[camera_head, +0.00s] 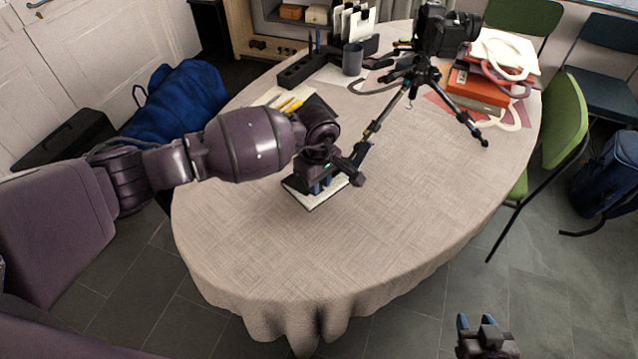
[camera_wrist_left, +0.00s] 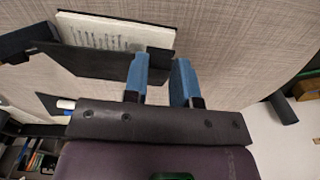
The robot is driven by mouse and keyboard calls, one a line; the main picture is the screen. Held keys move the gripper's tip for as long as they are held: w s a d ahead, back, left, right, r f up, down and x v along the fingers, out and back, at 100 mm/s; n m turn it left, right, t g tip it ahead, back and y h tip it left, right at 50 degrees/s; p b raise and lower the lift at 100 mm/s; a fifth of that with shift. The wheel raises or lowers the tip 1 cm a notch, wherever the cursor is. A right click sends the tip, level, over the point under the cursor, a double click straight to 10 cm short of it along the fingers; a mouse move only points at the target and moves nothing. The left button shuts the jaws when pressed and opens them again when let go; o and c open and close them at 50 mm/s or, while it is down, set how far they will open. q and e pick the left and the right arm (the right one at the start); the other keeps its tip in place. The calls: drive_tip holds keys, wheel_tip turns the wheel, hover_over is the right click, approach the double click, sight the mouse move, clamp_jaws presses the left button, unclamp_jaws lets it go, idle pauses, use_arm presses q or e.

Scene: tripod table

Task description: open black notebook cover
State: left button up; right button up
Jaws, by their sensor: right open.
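The black notebook lies on the table under my left gripper (camera_head: 322,186), and the gripper hides much of it. A strip of its white pages (camera_head: 330,193) shows in the head view. In the left wrist view, written pages (camera_wrist_left: 105,32) show beyond the black cover (camera_wrist_left: 90,64), which appears raised at an angle from them. My left gripper's blue fingers (camera_wrist_left: 160,82) are apart with tablecloth visible between them. One finger overlaps the cover's end; I cannot tell whether they touch. My right gripper (camera_head: 475,320) is open and empty, low in front of the table.
A camera on a tripod (camera_head: 425,70) stands at the back of the table (camera_head: 420,210). A stack of books (camera_head: 478,85) is to its right. A grey cup (camera_head: 352,60) and a black organizer (camera_head: 300,70) stand behind the arm. The table's front and right are clear.

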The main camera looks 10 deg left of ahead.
use_arm(q)
drive_tip(key=shift+w+a+r, duration=0.15)
drive_tip(key=shift+r, duration=0.2)
drive_tip(key=shift+w+a+r, duration=0.3)
drive_tip(key=shift+a+r, duration=0.1)
drive_tip(key=shift+r, duration=0.35)
drive_tip(key=shift+w+a+r, duration=0.5)
drive_tip(key=shift+a+r, duration=0.05)
drive_tip(key=shift+r, duration=0.15)
drive_tip(key=shift+a+r, duration=0.1)
